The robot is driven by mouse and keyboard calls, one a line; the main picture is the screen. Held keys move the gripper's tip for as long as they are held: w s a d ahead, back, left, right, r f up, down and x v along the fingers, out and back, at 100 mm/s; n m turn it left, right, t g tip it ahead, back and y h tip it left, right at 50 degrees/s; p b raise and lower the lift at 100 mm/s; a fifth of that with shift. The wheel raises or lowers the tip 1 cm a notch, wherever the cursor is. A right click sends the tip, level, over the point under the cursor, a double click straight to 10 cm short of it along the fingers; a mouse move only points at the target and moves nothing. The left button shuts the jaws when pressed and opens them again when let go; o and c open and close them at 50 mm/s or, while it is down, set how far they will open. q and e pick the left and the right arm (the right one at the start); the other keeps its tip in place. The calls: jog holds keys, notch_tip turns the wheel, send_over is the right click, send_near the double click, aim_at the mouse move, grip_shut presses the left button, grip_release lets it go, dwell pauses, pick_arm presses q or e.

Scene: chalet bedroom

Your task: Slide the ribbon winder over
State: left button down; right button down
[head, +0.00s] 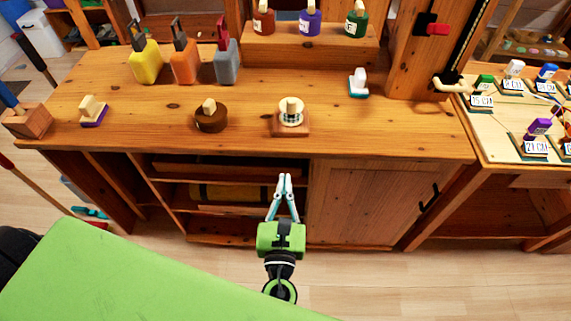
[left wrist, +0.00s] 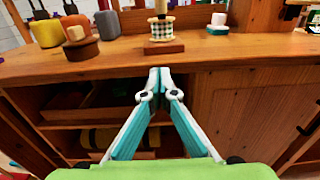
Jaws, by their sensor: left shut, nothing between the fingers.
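What looks like the ribbon winder (head: 291,118) stands upright near the front edge of the wooden counter (head: 340,141). It is a light checkered spool with a wooden peg on a brown base, and it also shows in the left wrist view (left wrist: 163,47). My left gripper (head: 285,178) is shut and empty. It is in front of the counter, below the top's front edge and apart from the winder. In the left wrist view its closed fingertips (left wrist: 160,72) point toward the winder. My right gripper is not in view.
A round brown block (head: 211,122) stands left of the winder and a small teal-based stamp (head: 358,84) to its right. Yellow, orange and grey bottles (head: 185,67) stand behind. A raised shelf (head: 310,48) bears small bottles. The counter around the winder is clear.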

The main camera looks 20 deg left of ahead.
pick_arm(q)
send_near(288, 124)
jog(key=w, duration=0.1)
jog(key=w+f, duration=0.1)
jog(key=w+a, duration=0.1)
jog(key=shift+f+b, duration=0.15)
jog(key=shift+b, duration=0.15)
jog(key=shift+w+a, duration=0.1)
jog(key=shift+w, duration=0.6)
jog(key=x, duration=0.6)
jog(key=shift+w, duration=0.25)
jog(key=shift+w+a, duration=0.1)
